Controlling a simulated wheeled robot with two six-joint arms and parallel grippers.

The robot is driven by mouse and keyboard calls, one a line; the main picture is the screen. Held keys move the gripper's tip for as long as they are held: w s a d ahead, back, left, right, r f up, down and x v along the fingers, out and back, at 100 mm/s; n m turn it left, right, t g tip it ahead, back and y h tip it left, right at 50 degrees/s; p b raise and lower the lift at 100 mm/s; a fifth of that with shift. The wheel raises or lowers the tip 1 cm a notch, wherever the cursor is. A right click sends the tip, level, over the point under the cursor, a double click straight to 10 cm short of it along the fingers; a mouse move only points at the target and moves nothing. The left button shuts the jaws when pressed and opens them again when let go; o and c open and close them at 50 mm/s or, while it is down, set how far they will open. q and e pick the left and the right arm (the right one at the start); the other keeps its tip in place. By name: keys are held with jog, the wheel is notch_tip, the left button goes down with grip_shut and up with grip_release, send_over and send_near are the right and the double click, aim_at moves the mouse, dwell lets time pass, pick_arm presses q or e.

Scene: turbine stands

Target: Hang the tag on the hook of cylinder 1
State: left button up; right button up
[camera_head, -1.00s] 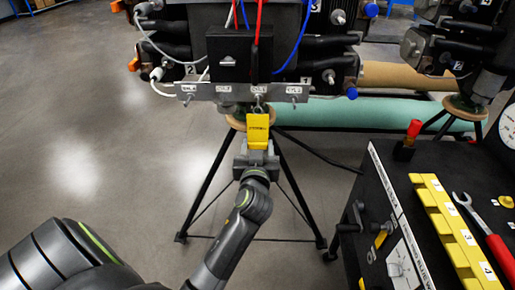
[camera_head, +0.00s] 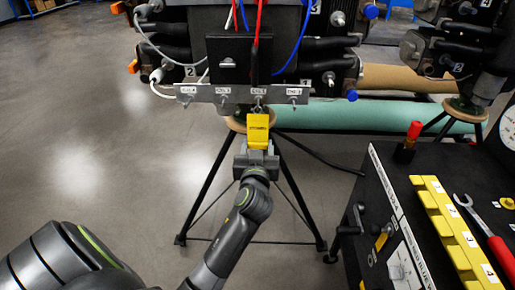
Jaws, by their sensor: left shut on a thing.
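The yellow tag (camera_head: 258,131) is upright in my left gripper (camera_head: 257,148), which is shut on its lower part. The top of the tag is just below the grey metal bar (camera_head: 208,94) on the front of the turbine stand. The bar carries several small labelled plates with hooks. The tag is under the third plate from the left (camera_head: 259,92), close to its hook; I cannot tell whether they touch. The plate labels are too small to read surely. My right gripper is not in view.
The stand's black tripod legs (camera_head: 208,190) spread behind my left arm. At the right, a black cart (camera_head: 375,190) carries a yellow numbered rack (camera_head: 450,230) and a red-handled wrench (camera_head: 487,235). A green roll (camera_head: 360,114) lies behind the stand. The floor at left is clear.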

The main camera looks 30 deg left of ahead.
pick_arm(q)
jog(key=shift+w, duration=0.1)
dwell(0.3)
jog(key=o, duration=1.6)
jog(key=shift+v, duration=3.5)
